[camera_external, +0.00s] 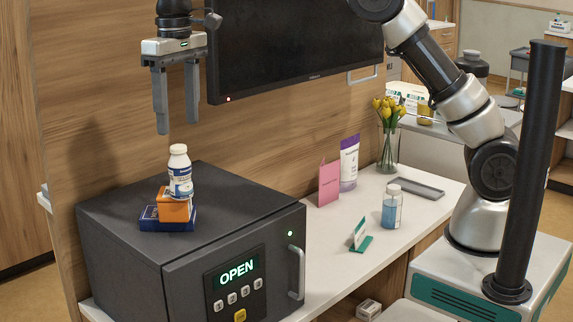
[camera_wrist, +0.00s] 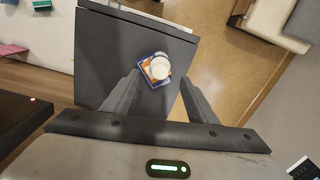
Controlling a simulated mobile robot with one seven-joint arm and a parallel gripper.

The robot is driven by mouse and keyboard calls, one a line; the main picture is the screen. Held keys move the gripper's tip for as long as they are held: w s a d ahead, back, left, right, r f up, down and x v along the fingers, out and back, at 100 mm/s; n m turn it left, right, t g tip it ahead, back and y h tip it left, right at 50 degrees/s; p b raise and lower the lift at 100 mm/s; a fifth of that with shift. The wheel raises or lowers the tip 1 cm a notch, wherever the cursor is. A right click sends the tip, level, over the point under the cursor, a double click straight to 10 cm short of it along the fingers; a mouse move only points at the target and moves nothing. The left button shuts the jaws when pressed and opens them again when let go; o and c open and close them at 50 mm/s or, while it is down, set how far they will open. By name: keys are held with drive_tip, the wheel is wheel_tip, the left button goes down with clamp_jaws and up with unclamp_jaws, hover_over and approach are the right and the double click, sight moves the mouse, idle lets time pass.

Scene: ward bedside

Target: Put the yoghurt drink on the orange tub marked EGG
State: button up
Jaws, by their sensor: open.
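The yoghurt drink, a small white bottle with a blue label (camera_external: 180,172), stands upright on an orange tub (camera_external: 174,208). The tub sits on a dark blue box (camera_external: 150,221) on top of the dark grey safe-like cabinet (camera_external: 112,206). No EGG marking can be read. In the wrist view the bottle's white cap (camera_wrist: 159,67) covers most of the tub. My gripper (camera_external: 176,126) is open and empty, pointing down above the bottle, apart from it. In the wrist view its fingers (camera_wrist: 160,84) lie to either side of the stack, slightly nearer the camera.
The cabinet front shows OPEN and a handle (camera_external: 297,272). On the white counter are a pink card (camera_external: 329,183), a purple-white tube (camera_external: 349,163), a tulip vase (camera_external: 388,150), a blue liquid bottle (camera_external: 391,208), a green-white sign (camera_external: 361,236) and a grey tray (camera_external: 416,187). A screen (camera_external: 295,45) hangs behind.

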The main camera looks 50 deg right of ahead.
drive_tip(key=shift+d+r, duration=0.1)
drive_tip(key=shift+r, duration=0.15)
